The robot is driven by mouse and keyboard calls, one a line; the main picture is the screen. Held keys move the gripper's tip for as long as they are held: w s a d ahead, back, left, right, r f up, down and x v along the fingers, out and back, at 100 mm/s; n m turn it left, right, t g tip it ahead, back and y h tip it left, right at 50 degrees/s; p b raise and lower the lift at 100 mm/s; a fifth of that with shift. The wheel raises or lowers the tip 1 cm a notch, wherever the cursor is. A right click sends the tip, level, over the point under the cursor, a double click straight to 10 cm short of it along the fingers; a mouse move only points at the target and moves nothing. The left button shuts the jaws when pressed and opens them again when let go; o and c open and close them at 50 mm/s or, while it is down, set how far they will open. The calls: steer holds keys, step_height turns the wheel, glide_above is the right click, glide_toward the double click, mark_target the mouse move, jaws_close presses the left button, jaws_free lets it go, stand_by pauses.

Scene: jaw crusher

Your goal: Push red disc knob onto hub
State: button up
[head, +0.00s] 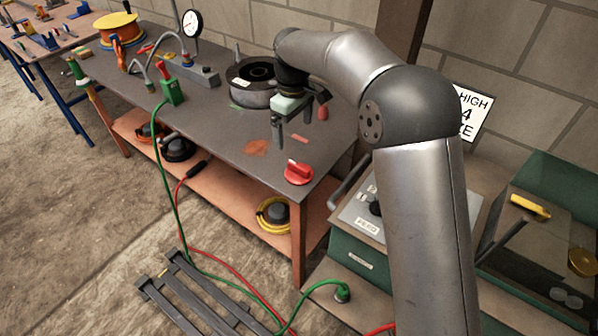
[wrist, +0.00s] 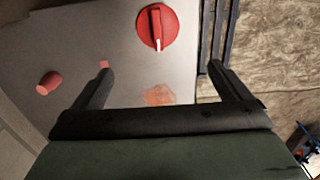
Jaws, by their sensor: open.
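The red disc knob (head: 299,173) lies near the front right corner of the workbench top. It has a raised grip bar with a white line, and it shows at the top of the wrist view (wrist: 150,14). My gripper (head: 293,134) is over the bench, behind and slightly left of the knob in the head view. In the wrist view my gripper (wrist: 165,80) has its fingers wide apart with nothing between them, and the knob is beyond the fingertips. I cannot clearly identify the hub; a small black part shows on a grey panel (head: 362,220) right of the bench, partly behind my arm.
The workbench (head: 215,120) carries a black ring-shaped part (head: 250,95), a green-based red lever (head: 171,90) and a pressure gauge (head: 191,23). A small red piece (wrist: 48,83) stands left of my gripper. Green boxes stand at right. Bench space around the knob is clear.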

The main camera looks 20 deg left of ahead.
mark_target(297, 165)
step_height(297, 165, down, 9)
stand_by(0.4)
steer(key=shift+d+f+p, duration=0.25)
steer(key=shift+f+p, duration=0.1)
steer(key=shift+f, duration=0.95)
steer(key=shift+d+f+p, duration=0.2)
steer(key=shift+f+p, duration=0.15)
steer(key=shift+f, duration=0.95)
steer(key=c, duration=1)
